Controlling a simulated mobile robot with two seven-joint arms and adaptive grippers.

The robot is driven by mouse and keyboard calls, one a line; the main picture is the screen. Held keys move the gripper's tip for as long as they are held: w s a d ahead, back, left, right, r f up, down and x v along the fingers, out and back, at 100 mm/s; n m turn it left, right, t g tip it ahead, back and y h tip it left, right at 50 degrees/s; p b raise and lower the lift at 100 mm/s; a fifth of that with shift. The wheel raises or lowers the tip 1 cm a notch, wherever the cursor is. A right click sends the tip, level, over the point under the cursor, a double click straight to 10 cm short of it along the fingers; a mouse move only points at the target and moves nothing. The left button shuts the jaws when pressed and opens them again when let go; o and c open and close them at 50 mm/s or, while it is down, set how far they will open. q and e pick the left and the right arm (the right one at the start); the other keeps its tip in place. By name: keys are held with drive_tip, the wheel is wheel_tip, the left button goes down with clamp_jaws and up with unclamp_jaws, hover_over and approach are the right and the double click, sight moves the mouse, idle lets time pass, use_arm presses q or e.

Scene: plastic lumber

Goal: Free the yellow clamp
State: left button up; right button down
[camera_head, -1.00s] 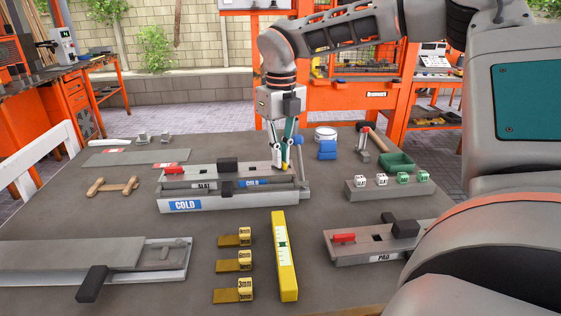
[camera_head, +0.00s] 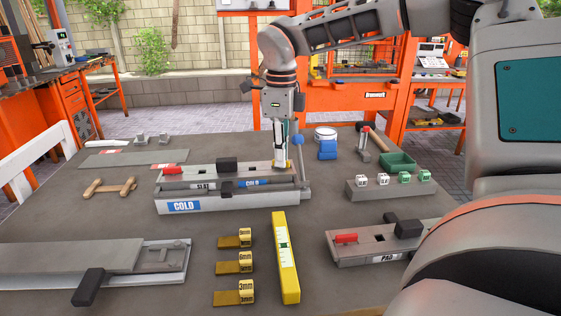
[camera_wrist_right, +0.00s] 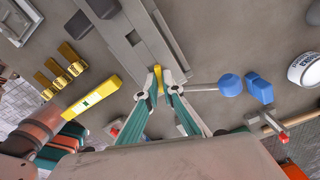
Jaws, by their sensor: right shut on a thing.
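The yellow clamp (camera_wrist_right: 155,84) is a small yellow piece at the right end of the long grey fixture marked COLD (camera_head: 232,202). In the head view it is mostly hidden by my right gripper (camera_head: 282,163). In the wrist view my right gripper (camera_wrist_right: 161,72) has its two fingertips closed on both sides of the clamp, low over the fixture. I cannot tell whether the clamp still touches the fixture. A lever with a blue knob (camera_head: 298,139) stands beside the gripper, and its rod shows in the wrist view, ending in the blue knob (camera_wrist_right: 230,85). My left gripper is not in view.
A yellow spirit level (camera_head: 285,258) and several yellow gauge blocks (camera_head: 243,263) lie in front. A blue object (camera_head: 328,151) and a white tub (camera_head: 325,134) stand behind to the right. A grey block with dice (camera_head: 388,190) and a PAD fixture (camera_head: 372,256) are at the right.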

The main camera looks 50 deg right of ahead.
drive_tip(key=shift+n, duration=0.5)
drive_tip(key=n, duration=0.3)
drive_tip(key=shift+n, duration=0.3)
drive_tip(key=c, duration=2)
unclamp_jaws()
drive_tip(key=shift+c, duration=0.2)
drive_tip(key=shift+r+p, duration=0.6)
drive_tip(key=shift+r, duration=2.9)
